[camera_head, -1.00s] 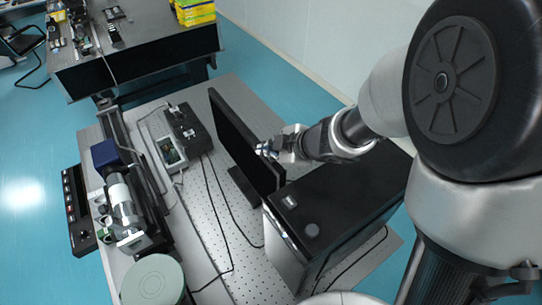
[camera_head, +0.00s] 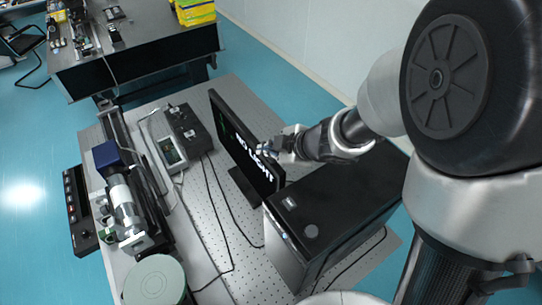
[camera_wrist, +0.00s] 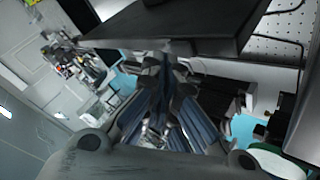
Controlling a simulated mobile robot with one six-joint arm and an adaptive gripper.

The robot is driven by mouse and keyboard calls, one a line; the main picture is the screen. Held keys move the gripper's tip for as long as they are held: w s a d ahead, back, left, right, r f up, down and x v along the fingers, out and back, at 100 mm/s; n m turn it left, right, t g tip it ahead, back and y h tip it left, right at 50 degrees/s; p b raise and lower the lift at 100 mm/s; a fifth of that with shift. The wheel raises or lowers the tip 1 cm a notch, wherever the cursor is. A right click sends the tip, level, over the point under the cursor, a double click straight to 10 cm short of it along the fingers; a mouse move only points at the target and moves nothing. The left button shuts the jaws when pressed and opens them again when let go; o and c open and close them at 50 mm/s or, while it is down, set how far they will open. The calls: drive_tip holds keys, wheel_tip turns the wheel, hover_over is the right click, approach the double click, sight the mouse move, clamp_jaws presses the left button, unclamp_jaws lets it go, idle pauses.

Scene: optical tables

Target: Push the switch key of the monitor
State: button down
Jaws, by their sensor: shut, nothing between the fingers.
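The monitor (camera_head: 232,140) is a thin black screen standing upright on the perforated optical table (camera_head: 205,225). White letters, partly covered, reading like "NO LIGHT", show on its screen. My gripper (camera_head: 264,150) is shut and empty, at the monitor's upper edge near its right end. In the wrist view my closed fingers (camera_wrist: 165,70) point at the edge of a dark panel (camera_wrist: 190,22), which appears to be the monitor. The switch key itself is hidden, and I cannot tell whether the fingertips touch it.
A black computer case (camera_head: 335,205) stands right of the monitor, below my arm. A small meter box (camera_head: 172,153), a black controller (camera_head: 188,128) and an optical rail with a cylindrical device (camera_head: 122,205) lie to the left. Cables cross the table.

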sight(269, 160)
drive_tip(key=shift+r, duration=0.1)
wheel_tip(269, 160, up, 6)
drive_tip(key=p, duration=0.6)
drive_tip(key=shift+p, duration=0.35)
